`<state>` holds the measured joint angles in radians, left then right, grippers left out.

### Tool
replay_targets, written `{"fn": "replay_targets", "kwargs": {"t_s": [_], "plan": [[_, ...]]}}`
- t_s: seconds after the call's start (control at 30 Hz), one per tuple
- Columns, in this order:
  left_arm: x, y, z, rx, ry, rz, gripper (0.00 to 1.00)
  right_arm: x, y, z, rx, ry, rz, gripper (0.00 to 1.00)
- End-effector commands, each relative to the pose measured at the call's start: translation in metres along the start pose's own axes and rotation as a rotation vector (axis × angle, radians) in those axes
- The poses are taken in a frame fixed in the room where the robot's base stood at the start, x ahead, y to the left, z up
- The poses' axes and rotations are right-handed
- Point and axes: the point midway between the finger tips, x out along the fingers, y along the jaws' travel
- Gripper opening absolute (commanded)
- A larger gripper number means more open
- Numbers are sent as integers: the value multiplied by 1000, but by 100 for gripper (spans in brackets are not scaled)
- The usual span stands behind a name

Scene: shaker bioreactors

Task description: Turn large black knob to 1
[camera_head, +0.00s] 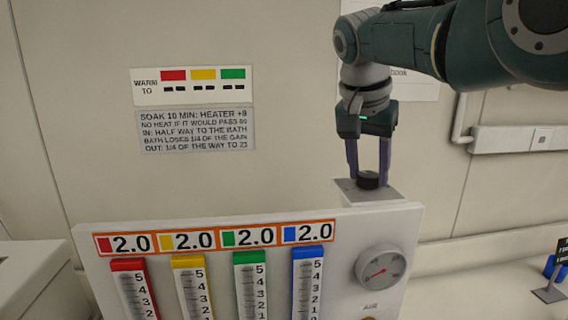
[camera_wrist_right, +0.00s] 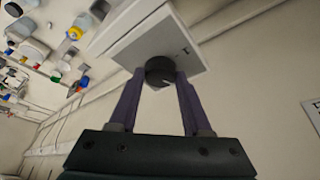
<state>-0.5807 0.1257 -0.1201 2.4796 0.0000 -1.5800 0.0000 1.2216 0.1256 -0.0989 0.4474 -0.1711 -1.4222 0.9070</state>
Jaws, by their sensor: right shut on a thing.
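The large black knob (camera_head: 368,180) sits on a light grey plate (camera_head: 350,190) behind the top right of the white panel. In the right wrist view the black knob (camera_wrist_right: 160,71) shows a pale pointer line, and the plate (camera_wrist_right: 188,38) has a small mark beside the knob that I cannot read. My right gripper (camera_head: 369,178) comes down from above with its purple fingers on both sides of the knob, shut on it. The fingers also show in the right wrist view (camera_wrist_right: 158,88). My left gripper is not in view.
The white panel (camera_head: 85,243) carries red, yellow, green and blue scales, each labelled 2.0, and a round gauge (camera_head: 381,269). Signs (camera_head: 197,130) hang on the wall. A grey box (camera_head: 35,280) stands at the left, and a small black sign (camera_head: 556,270) at the right.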

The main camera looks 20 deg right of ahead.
Motion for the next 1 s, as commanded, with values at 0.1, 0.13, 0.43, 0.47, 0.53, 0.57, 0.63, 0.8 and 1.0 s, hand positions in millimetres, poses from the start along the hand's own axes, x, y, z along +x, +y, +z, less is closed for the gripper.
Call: {"fn": "replay_targets", "kwargs": {"t_s": [0.1, 0.13, 0.43, 0.47, 0.53, 0.57, 0.63, 0.8, 1.0], "plan": [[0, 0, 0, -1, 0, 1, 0, 0, 0, 0, 0, 0, 1, 0], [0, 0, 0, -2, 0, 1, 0, 0, 0, 0, 0, 0, 1, 0], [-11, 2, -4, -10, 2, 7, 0, -3, 1, -1, -33, 0, -12, 0], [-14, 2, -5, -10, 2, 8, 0, -3, 1, -1, -43, 0, -16, 0], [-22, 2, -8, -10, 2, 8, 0, -4, 1, -2, -72, 0, -28, 0], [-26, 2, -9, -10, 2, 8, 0, -5, 1, -2, -86, 0, -35, 0], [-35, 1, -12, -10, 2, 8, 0, -6, 2, -2, -128, -1, -51, 0], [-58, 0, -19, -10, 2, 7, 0, -6, 3, -3, -256, -1, -104, 0], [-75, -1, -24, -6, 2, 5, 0, -3, 4, -3, -429, -1, -178, 0]]}}
